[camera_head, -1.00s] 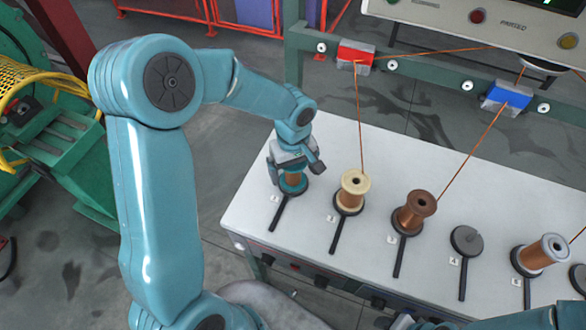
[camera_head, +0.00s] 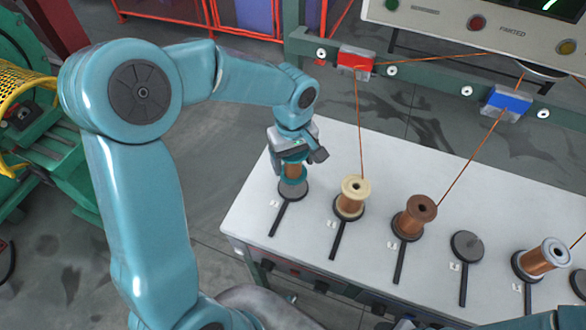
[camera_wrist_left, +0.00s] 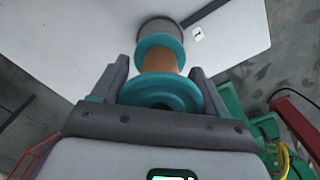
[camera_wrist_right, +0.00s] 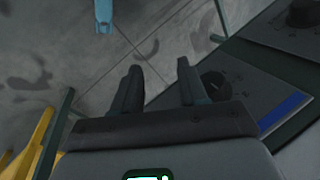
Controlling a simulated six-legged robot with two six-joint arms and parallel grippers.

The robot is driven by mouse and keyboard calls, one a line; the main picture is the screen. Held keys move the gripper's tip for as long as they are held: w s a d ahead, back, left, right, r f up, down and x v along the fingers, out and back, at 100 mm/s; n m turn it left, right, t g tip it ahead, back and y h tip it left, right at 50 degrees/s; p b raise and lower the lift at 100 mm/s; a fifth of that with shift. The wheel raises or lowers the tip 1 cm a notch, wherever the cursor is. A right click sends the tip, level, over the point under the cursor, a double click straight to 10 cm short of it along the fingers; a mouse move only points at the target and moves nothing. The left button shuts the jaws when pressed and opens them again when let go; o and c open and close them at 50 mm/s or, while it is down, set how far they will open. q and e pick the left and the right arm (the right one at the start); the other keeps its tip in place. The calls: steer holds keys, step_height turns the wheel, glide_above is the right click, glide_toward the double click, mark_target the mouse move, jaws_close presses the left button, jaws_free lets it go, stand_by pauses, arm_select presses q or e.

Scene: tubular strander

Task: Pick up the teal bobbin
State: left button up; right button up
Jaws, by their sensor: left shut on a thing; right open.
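The teal bobbin (camera_head: 293,172) has teal flanges and a copper-coloured winding. My left gripper (camera_head: 294,156) is shut on its upper part and holds it upright, just above the leftmost grey holder (camera_head: 294,190) on the white table. In the left wrist view the bobbin (camera_wrist_left: 160,72) sits between the two fingers, with its near teal flange between them and the holder (camera_wrist_left: 161,28) beyond its far flange. My right gripper (camera_wrist_right: 156,85) is open and empty in the right wrist view, over the grey floor.
A cream bobbin (camera_head: 352,197), a brown bobbin (camera_head: 414,216) and a silver-flanged bobbin (camera_head: 543,258) stand on holders to the right. An empty holder (camera_head: 467,246) is among them. Copper wires run up from bobbins to a red guide (camera_head: 356,61) and a blue guide (camera_head: 507,101).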

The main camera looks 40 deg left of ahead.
arm_select(q)
step_height(320, 180, up, 14)
steer(key=shift+s+r+p, duration=0.15)
steer(key=shift+r+p, duration=0.05)
steer(key=shift+p, duration=0.2)
